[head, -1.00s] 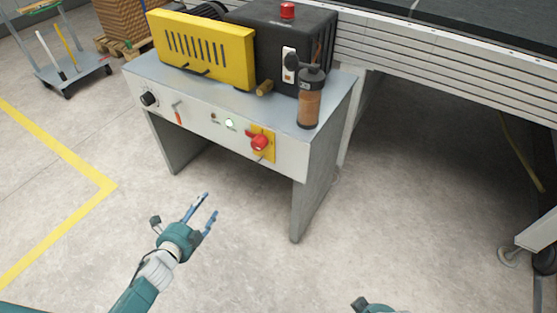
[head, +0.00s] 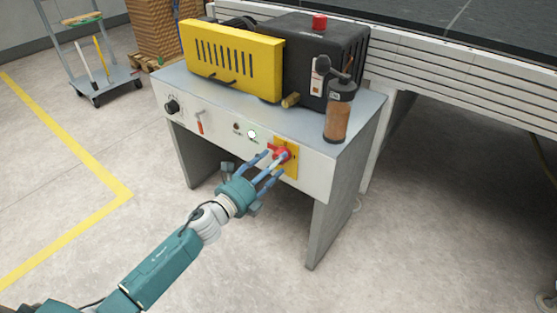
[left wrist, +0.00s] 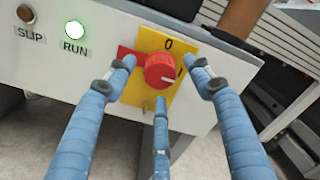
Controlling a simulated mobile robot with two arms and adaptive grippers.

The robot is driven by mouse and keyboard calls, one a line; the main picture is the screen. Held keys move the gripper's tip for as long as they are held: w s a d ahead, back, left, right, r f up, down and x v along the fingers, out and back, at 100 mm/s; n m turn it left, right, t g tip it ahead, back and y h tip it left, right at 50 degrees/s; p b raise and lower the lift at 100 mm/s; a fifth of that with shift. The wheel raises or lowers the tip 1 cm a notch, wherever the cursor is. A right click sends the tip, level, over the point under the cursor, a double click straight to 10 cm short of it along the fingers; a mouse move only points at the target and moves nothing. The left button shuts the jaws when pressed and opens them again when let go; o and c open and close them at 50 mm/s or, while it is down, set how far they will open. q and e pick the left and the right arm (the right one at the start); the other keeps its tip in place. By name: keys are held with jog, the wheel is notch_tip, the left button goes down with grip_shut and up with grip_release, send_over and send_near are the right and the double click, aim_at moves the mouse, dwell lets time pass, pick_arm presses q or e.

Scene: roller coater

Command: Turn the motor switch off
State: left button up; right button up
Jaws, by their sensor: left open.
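The motor switch is a red rotary knob (head: 281,153) on a yellow plate (head: 291,166), on the front panel of the grey machine table. In the left wrist view the red knob (left wrist: 160,71) has a white mark towards the "I" at right, and "0" is at the top of the yellow plate (left wrist: 152,42). A red tab juts out left of the knob. My left gripper (head: 275,166) is open in front of the switch, its blue fingers (left wrist: 163,76) spread around the knob. Whether they touch it, I cannot tell. My right gripper is out of view.
The RUN lamp (left wrist: 69,26) is lit; the SLIP lamp (left wrist: 26,13) is dark. A black dial (head: 172,106) and a small red-handled lever (head: 200,124) are further left. A brown-filled bottle (head: 338,115) stands on the table's right edge. The floor in front is clear.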

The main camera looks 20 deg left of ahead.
pick_arm(q)
jog(key=shift+x, duration=1.3)
jog(key=c, duration=1.2)
jog(key=shift+o, duration=0.2)
